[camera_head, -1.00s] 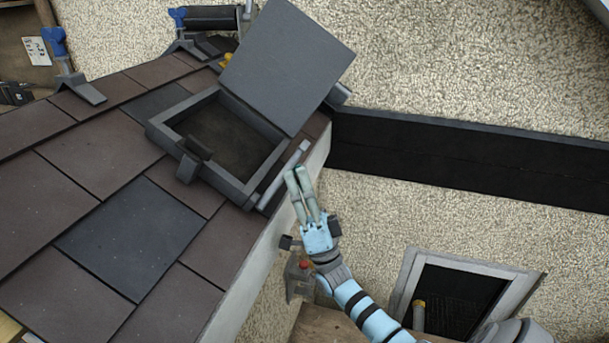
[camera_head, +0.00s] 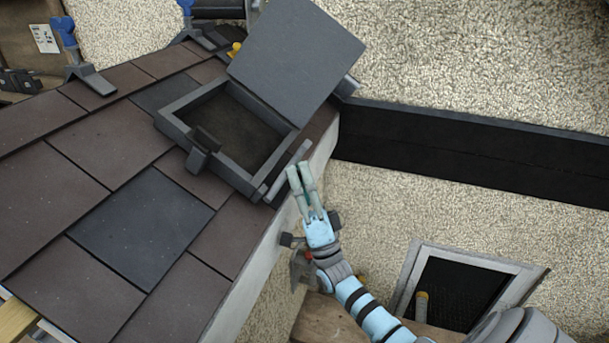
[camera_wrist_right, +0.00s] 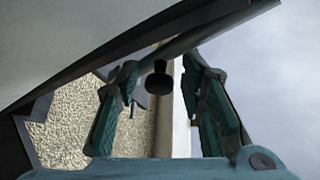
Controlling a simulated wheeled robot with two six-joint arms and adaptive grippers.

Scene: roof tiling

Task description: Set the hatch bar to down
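The hatch (camera_head: 175,126) is a dark grey frame on the roof slope, and its flat grey lid (camera_head: 296,62) stands raised at the back. A grey hatch bar (camera_head: 287,171) runs along the frame's right side, by the roof edge. My right gripper (camera_head: 299,166) is just beside and below this bar in the head view. In the right wrist view its two teal fingers (camera_wrist_right: 162,90) are spread, with a dark round knob (camera_wrist_right: 158,79) showing between them and a bar (camera_wrist_right: 205,34) crossing just past the tips. Contact cannot be told. My left gripper is not in view.
Dark brown and slate tiles (camera_head: 143,228) cover the roof. A black band (camera_head: 460,158) runs along the pebbled wall to the right. A framed opening (camera_head: 455,290) is at lower right. Blue-topped brackets (camera_head: 85,80) stand on the ridge.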

